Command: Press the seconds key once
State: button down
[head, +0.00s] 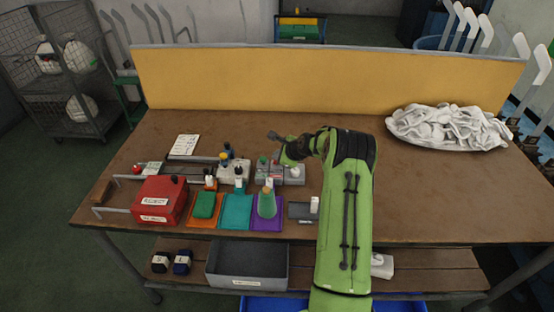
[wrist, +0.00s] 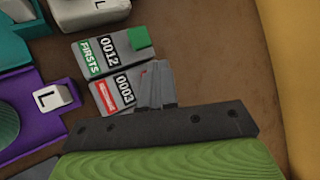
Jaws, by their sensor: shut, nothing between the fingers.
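In the wrist view, one counter (wrist: 104,52) has a green FIRSTS label, reads 0012 and has a square green key (wrist: 140,38). The counter beside it (wrist: 115,92) has a red label too blurred to read and shows 0003. My gripper (wrist: 156,84) is shut and empty, its fingertips over the key end of the red-labelled counter. They hide most of that key, with a sliver of red beside them. I cannot tell whether they touch it.
A white sock pile (head: 447,128) lies at the right. A yellow panel (head: 320,84) closes the back. The table's right front is clear.

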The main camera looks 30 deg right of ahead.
jog(key=shift+r+p, duration=0.75)
jog(key=shift+r, duration=0.3)
notch_tip(320, 180, up, 5)
jog(key=p, duration=0.3)
jog(key=shift+p, duration=0.3)
